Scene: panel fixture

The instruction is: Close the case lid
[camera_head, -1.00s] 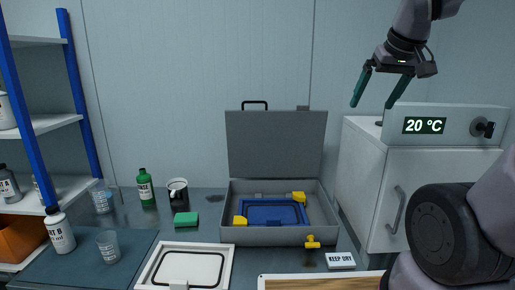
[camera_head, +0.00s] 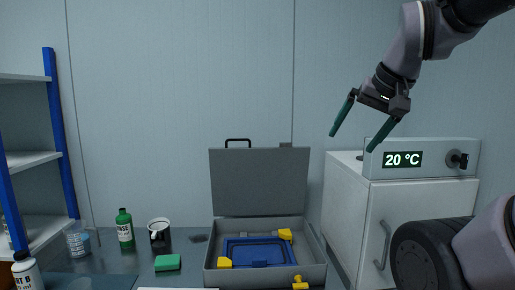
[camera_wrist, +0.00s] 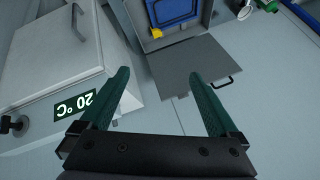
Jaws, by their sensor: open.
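The grey case (camera_head: 264,278) stands on the bench with its lid (camera_head: 260,182) raised upright at the back, a black handle on the lid's top edge. A blue tray-like insert with yellow pieces lies inside the case. In the wrist view the lid (camera_wrist: 193,76) shows just beyond my fingers, with its handle at the right; the case body (camera_wrist: 205,25) is above it. My gripper (camera_head: 358,124) is open and empty, in the air to the right of the lid and above it. It also shows in the wrist view (camera_wrist: 162,95), apart from the lid.
A white cabinet (camera_head: 350,215) with a "20 °C" display (camera_head: 403,159) stands right of the case, below my gripper. A green bottle (camera_head: 125,228), a mug (camera_head: 159,235) and a green sponge (camera_head: 167,262) are left of the case. A blue-post shelf (camera_head: 62,140) stands far left.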

